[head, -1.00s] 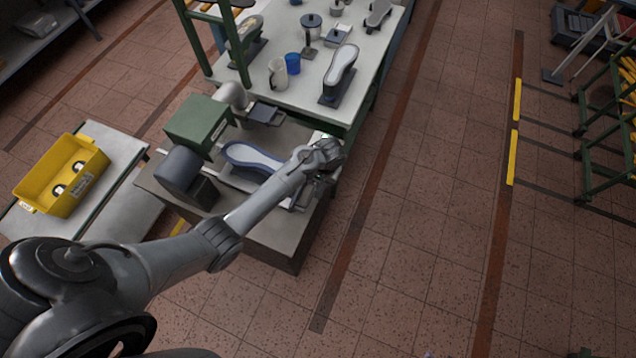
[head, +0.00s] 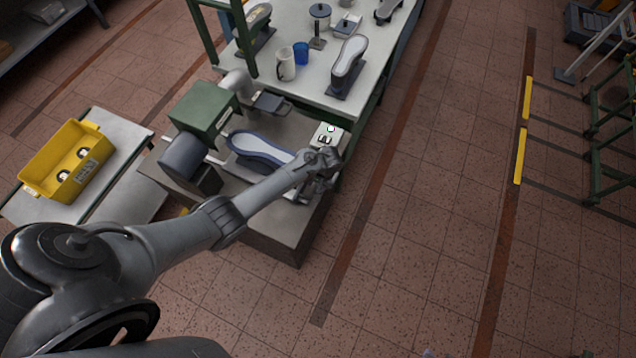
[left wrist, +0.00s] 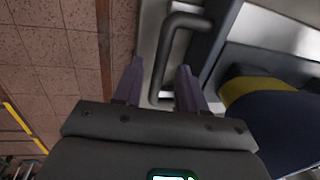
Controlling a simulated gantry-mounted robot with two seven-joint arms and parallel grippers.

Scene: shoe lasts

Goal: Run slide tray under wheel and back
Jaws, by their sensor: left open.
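The slide tray carries a shoe-shaped piece (head: 262,150) with a dark blue rim and pale top, on the bench machine in the head view. In the left wrist view, part of the piece (left wrist: 270,115) shows dark blue and yellow at the right. A dark bent handle (left wrist: 180,22) stands on the pale metal there. My left gripper (head: 324,182) is at the machine's right front; its open fingers (left wrist: 160,68) lie either side of the handle's bar in view. Contact cannot be told. A grey drum (head: 185,158), possibly the wheel, sits left of the tray. My right gripper is not in view.
A green housing (head: 203,108) stands behind the drum. A white control panel (head: 327,136) is just behind my left gripper. A table (head: 310,88) with a white mug (head: 286,66), blue cup (head: 301,53) and shoe lasts adjoins. A yellow bin (head: 45,188) stands left.

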